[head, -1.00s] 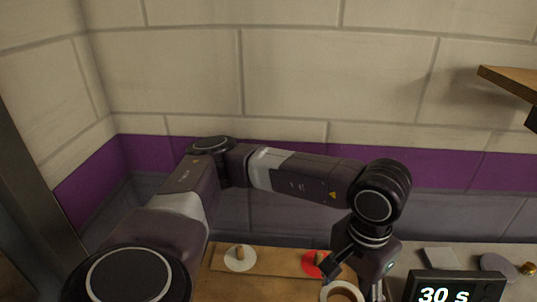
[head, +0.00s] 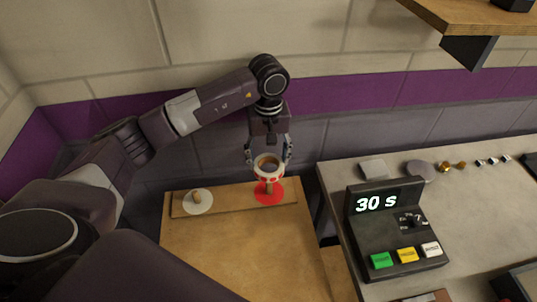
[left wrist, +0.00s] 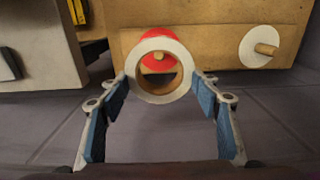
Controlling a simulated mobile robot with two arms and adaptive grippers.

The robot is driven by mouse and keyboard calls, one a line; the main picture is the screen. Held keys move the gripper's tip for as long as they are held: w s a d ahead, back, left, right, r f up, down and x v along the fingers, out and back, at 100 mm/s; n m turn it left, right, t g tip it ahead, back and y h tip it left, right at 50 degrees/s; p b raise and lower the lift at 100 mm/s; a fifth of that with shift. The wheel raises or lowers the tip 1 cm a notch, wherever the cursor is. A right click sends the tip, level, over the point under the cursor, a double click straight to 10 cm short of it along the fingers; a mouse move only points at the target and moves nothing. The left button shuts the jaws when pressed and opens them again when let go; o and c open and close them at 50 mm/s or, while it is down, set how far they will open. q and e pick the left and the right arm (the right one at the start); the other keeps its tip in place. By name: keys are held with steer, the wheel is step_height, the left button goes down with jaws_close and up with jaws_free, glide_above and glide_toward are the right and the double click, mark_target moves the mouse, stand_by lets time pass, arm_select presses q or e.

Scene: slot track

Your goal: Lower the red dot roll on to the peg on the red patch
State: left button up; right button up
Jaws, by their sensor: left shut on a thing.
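The red dot roll (head: 268,176) is a white ring with red marks on its side. My left gripper (head: 269,158) is shut on it, a finger on each side, and holds it just above the red patch (head: 270,196). A wooden peg (head: 269,187) on that patch shows just below the roll. In the left wrist view the roll (left wrist: 178,88) hangs between the fingertips (left wrist: 163,85); the peg top (left wrist: 158,57) shows through the upper part of its hole, with the red patch (left wrist: 150,36) behind. My right gripper is not in view.
A white patch (head: 205,207) with its own peg (head: 196,196) lies left on the same wooden board (head: 235,197). At right a counter holds a timer (head: 395,235) reading 30 s and small items. A wooden shelf (head: 470,22) juts out at upper right.

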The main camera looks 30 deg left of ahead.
arm_select(q)
steer(key=shift+f+b, duration=0.7)
steer(key=shift+f, duration=1.3)
steer(key=shift+b, duration=0.35)
steer(key=shift+f+b, duration=0.7)
steer(key=shift+b, duration=0.05)
steer(key=shift+f+b, duration=1.2)
steer(key=shift+f, duration=0.05)
steer(key=shift+f, duration=0.1)
steer(key=shift+f+b, duration=0.75)
steer(key=shift+b, duration=0.15)
